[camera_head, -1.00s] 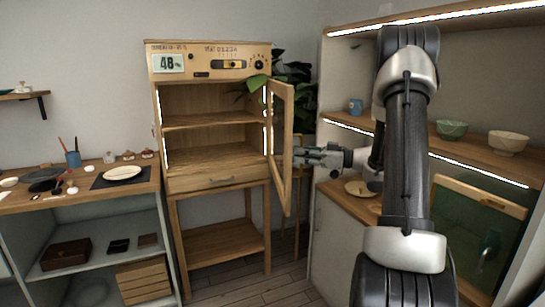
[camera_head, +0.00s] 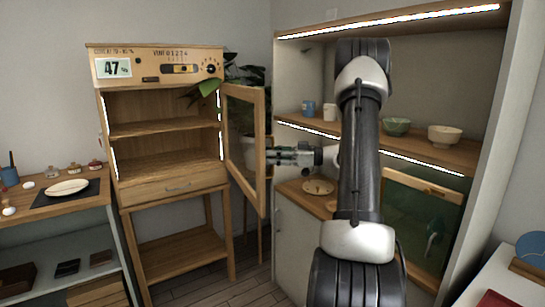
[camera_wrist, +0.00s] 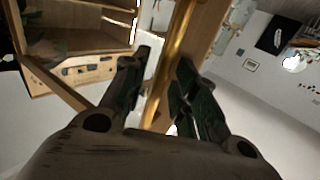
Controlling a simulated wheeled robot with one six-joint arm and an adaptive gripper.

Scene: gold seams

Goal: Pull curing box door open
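The curing box (camera_head: 165,190) is a wooden cabinet with a control panel and lit shelves, left of the middle in the head view. Its glass-paned door (camera_head: 259,150) is hinged on the right and stands well open. My gripper (camera_head: 272,156) is at the outer side of the door's free edge. In the wrist view my gripper (camera_wrist: 163,75) has its dark fingers on either side of the gold door handle (camera_wrist: 176,50), with the wooden door frame beside it. The fingers look closed around the handle; their exact contact is partly hidden.
A shelf unit (camera_head: 455,155) with bowls and cups stands close on the right. A plate (camera_head: 318,187) lies on its lower counter. A plant (camera_head: 243,75) is behind the door. A side table (camera_head: 95,200) stands left of the box.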

